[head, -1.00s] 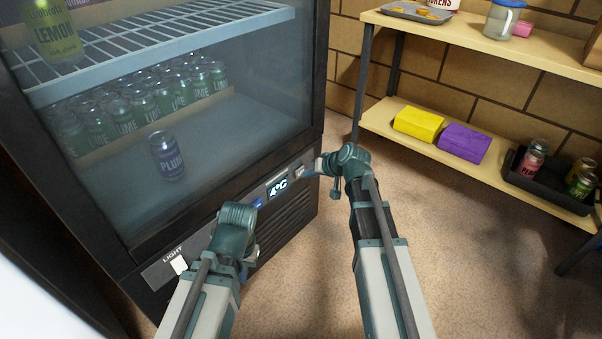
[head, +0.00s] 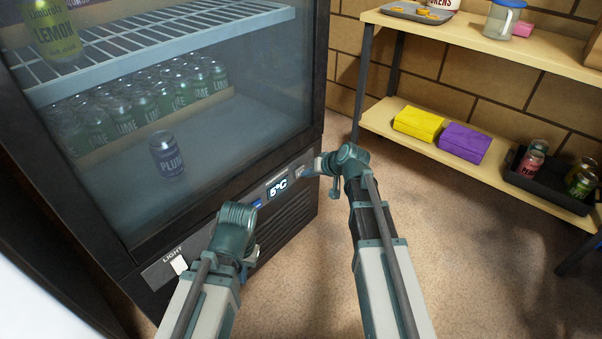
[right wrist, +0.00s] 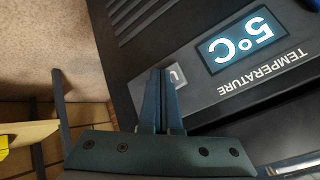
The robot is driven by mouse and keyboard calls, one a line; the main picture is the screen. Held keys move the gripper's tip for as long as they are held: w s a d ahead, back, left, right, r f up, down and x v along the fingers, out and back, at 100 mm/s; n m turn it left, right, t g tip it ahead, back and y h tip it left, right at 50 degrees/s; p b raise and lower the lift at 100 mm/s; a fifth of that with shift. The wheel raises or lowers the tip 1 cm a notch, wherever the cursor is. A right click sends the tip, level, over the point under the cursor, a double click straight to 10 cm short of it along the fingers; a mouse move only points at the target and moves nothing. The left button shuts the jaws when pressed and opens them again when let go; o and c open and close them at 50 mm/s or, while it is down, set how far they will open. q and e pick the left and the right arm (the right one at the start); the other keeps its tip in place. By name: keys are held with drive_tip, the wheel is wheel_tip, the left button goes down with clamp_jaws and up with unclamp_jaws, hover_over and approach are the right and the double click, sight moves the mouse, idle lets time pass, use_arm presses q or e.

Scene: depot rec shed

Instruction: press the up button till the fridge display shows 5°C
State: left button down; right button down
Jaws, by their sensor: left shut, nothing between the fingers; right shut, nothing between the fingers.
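The fridge display (head: 278,187) reads 5°C in white on a lit panel. It also shows upside down in the right wrist view (right wrist: 241,42), beside the word TEMPERATURE. My right gripper (head: 309,170) is shut and empty, with its fingertips at the pale button (right wrist: 178,76) beside the display. The fingers partly cover the button and its lettering, and I cannot tell whether they are touching it. A blue button (head: 257,203) sits on the other side of the display. My left gripper (head: 236,228) is shut in front of the lower panel, its fingertips mostly hidden by its wrist.
The fridge's glass door (head: 235,120) shows cans inside. A light switch (head: 179,264) is at the panel's left. A shelf unit (head: 375,118) at right holds a yellow box (head: 418,123), a purple box (head: 464,142) and a black tray (head: 545,187). The floor between is clear.

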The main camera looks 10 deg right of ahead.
drive_tip(key=shift+s+d, duration=0.4)
drive_tip(key=shift+s, duration=0.1)
drive_tip(key=shift+s, duration=0.15)
drive_tip(key=s+d, duration=0.1)
drive_tip(key=s, duration=0.1)
drive_tip(key=s+d, duration=0.1)
drive_tip(key=d, duration=0.1)
drive_tip(key=shift+s, duration=0.35)
idle(0.5)
drive_tip(key=s+a+r+n+g+h+p, duration=0.35)
drive_tip(key=s+a+r+p, duration=0.3)
drive_tip(key=s+p, duration=0.35)
drive_tip(key=s+a+r+n+g+h+p, duration=0.2)
drive_tip(key=s+a+r+g+p, duration=0.25)
drive_tip(key=s+a+p, duration=0.55)
wheel_tip(320, 180, up, 38)
drive_tip(key=s+d+p, duration=0.1)
drive_tip(key=s+p, duration=0.1)
drive_tip(key=p, duration=3.3)
drive_tip(key=shift+s+d+r+m, duration=0.2)
drive_tip(key=shift+s+d+m, duration=0.05)
drive_tip(key=shift+d+m, duration=0.15)
